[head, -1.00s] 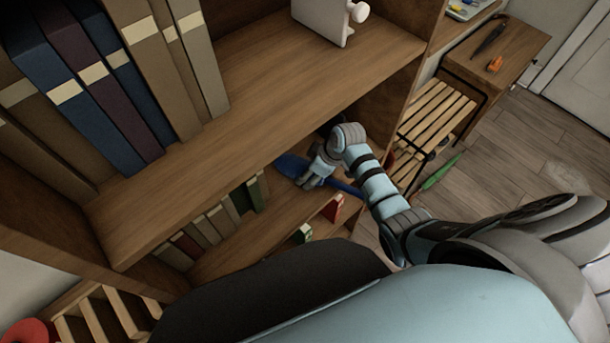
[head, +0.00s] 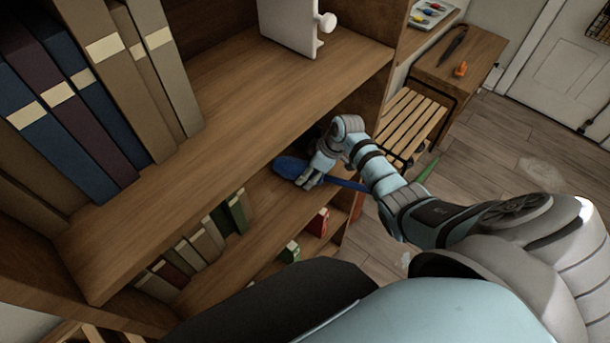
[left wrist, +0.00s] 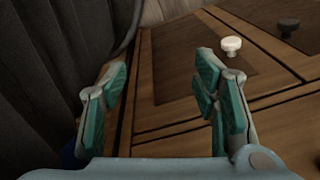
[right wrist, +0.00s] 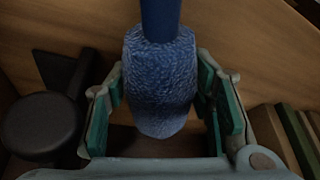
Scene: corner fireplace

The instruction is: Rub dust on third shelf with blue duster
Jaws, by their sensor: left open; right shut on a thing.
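The blue duster (head: 289,168) is in my right gripper (head: 311,178), inside the shelf space below the large upper board (head: 240,105). Its handle (head: 350,185) sticks out to the right. In the right wrist view the fuzzy duster head (right wrist: 160,85) lies between the fingers of my right gripper (right wrist: 165,110), with its handle pointing up. The lower shelf (head: 262,205) with small books is under the duster; I cannot tell whether they touch. No dust can be made out on it. My left gripper (left wrist: 160,105) is open and empty in the left wrist view.
Large books (head: 90,100) and a white object with a knob (head: 290,25) stand on the upper board. Small books (head: 195,250) line the lower shelf at left. A red item (head: 317,222) and a green one (head: 290,251) stand lower. A dark round object (right wrist: 42,125) is beside the right gripper.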

